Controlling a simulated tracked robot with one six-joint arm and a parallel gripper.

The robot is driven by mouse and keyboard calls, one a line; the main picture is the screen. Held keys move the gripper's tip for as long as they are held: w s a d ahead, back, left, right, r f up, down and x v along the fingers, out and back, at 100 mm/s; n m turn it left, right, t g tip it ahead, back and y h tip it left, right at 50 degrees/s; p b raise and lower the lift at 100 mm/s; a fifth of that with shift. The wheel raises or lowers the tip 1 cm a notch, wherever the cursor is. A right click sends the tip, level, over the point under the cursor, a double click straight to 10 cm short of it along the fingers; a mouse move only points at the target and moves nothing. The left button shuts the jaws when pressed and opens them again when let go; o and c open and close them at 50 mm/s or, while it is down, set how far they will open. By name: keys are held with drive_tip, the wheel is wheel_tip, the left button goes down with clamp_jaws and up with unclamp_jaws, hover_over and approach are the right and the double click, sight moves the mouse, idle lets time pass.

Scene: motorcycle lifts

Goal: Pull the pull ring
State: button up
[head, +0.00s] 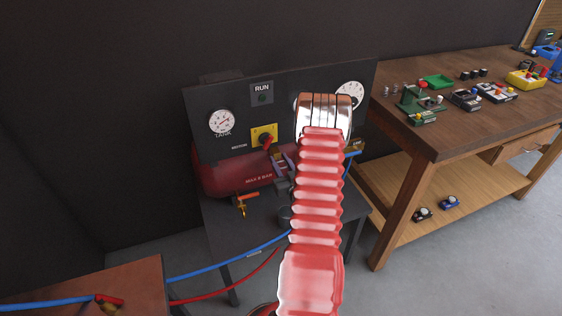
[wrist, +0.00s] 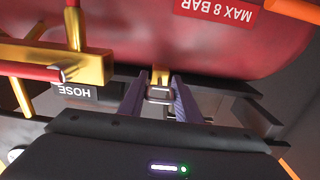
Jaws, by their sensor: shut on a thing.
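The pull ring (wrist: 160,94) shows in the wrist view as a small pale metal loop between my fingertips, in front of a short brass stem at the red tank (wrist: 120,25). My gripper (wrist: 160,100) is shut on it, one purple-grey finger on each side. In the head view my gripper (head: 276,158) is in front of the upper part of the red tank (head: 222,172), below the yellow switch plate. The ring itself cannot be made out there; the gripper and arm cover that spot.
The gauge panel (head: 235,100) stands behind the tank. An orange-handled valve (head: 245,197) is at its front. A wooden workbench (head: 440,130) is at right, and blue and red hoses run left.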

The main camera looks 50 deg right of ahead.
drive_tip(key=shift+d, duration=0.1)
clamp_jaws()
drive_tip(key=shift+s, duration=0.1)
drive_tip(key=shift+s+a, duration=0.3)
drive_tip(key=shift+s, duration=0.25)
drive_tip(key=o, duration=0.7)
unclamp_jaws()
drive_tip(key=shift+a, duration=0.1)
drive_tip(key=v, duration=1.3)
drive_tip(key=shift+s+a+f, duration=0.1)
drive_tip(key=shift+s+a, duration=0.05)
drive_tip(key=shift+s, duration=0.15)
